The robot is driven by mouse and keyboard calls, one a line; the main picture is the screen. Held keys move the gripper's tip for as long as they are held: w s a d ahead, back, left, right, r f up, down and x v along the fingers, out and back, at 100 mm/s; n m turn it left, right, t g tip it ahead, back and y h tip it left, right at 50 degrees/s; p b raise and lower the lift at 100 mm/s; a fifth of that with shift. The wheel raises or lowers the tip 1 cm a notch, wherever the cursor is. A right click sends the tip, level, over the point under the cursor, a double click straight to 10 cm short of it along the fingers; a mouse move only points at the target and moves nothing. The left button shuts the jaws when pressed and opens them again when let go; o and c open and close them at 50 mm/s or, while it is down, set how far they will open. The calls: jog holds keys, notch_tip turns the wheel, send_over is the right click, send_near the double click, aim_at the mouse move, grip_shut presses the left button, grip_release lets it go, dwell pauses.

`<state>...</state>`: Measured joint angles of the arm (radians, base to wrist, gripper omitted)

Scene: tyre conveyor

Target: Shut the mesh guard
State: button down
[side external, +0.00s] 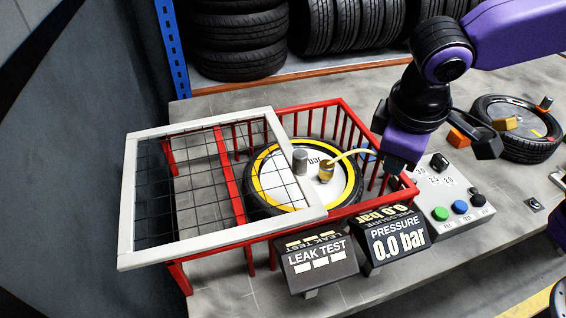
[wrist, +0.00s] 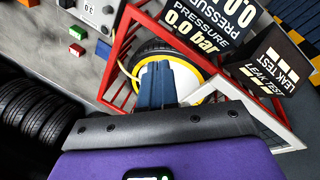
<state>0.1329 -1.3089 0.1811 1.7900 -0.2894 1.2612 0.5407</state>
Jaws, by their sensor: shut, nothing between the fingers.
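The mesh guard (side external: 222,238), a white frame with dark wire mesh, lies flat at the left on the red cage (side external: 335,104). It reaches over the left part of the tyre (side external: 262,198), while the cage's right part is uncovered. In the wrist view a corner of the guard's white frame (wrist: 272,128) shows at lower right, partly hidden by my gripper body. My gripper (side external: 394,172) is over the cage's right end, apart from the guard. Its blue fingers (wrist: 155,68) are together and empty, in front of the tyre in the wrist view.
The pressure display (side external: 398,238) reads 0.0 bar, beside the leak test box (side external: 318,264) at the cage's front. A button panel (side external: 450,205) stands right of the cage. A yellowish hose (side external: 348,153) runs from the hub. Another tyre (side external: 520,140) lies at right; racked tyres stand behind.

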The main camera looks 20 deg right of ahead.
jog(key=w+a+r+m+t+h, duration=0.1)
jog(key=w+a+m+t, duration=0.15)
jog(key=a, duration=0.85)
jog(key=w+a+r+m+t+h, duration=0.1)
jog(key=a+m, duration=0.3)
jog(key=a, duration=0.7)
jog(key=x, duration=1)
jog(key=shift+w+d+f, duration=0.1)
jog(key=shift+w+d, duration=0.1)
jog(key=shift+d, duration=0.3)
jog(key=shift+w+d, duration=0.2)
jog(key=shift+d, duration=0.8)
jog(key=shift+w+d, duration=0.15)
jog(key=shift+d, duration=0.6)
